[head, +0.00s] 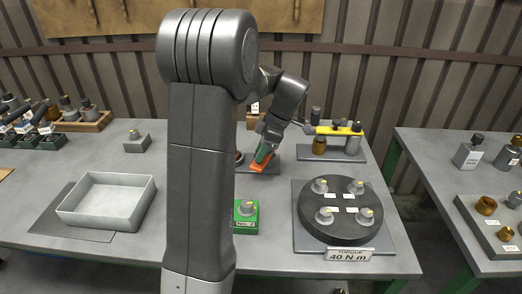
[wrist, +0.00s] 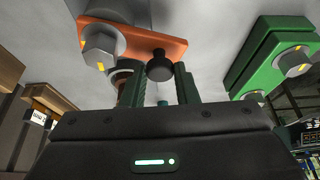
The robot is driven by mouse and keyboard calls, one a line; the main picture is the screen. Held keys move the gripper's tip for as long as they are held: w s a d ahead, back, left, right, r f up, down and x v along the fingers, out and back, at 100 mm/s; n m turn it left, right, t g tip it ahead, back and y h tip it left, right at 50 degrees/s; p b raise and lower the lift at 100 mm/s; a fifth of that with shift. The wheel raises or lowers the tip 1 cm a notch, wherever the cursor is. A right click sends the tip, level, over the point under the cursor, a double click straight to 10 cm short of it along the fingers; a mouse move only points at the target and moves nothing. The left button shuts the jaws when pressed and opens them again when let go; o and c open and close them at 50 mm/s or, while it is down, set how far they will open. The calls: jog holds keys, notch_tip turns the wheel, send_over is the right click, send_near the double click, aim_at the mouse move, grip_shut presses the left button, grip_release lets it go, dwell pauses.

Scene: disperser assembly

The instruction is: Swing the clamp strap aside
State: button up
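The clamp strap is an orange bar (head: 260,168) by the base plate in the middle of the bench, partly hidden by my arm in the head view. In the wrist view the orange strap (wrist: 150,42) runs across the top. A grey bolt head with a yellow mark (wrist: 100,48) sits at its left end, and a black knob (wrist: 160,66) stands at its middle. My gripper (wrist: 159,80) has its green fingers on both sides of the knob, seemingly touching it. In the head view my gripper (head: 264,153) is at the strap.
A round dark plate with several bolts (head: 345,205) stands at the right front. A green block (head: 246,218) is in front, and a yellow bar (head: 338,131) spans a rack behind. An empty grey tray (head: 108,198) lies at left.

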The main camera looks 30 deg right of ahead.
jog(key=o, duration=0.4)
jog(key=shift+r, duration=0.15)
jog(key=v, duration=1.3)
jog(key=shift+r+p, duration=0.3)
jog(key=shift+p, duration=0.05)
jog(key=shift+s+d+f, duration=0.1)
jog(key=shift+f, duration=0.05)
jog(key=x, duration=1.3)
jog(key=shift+f+b, duration=0.3)
jog(key=shift+b, duration=0.05)
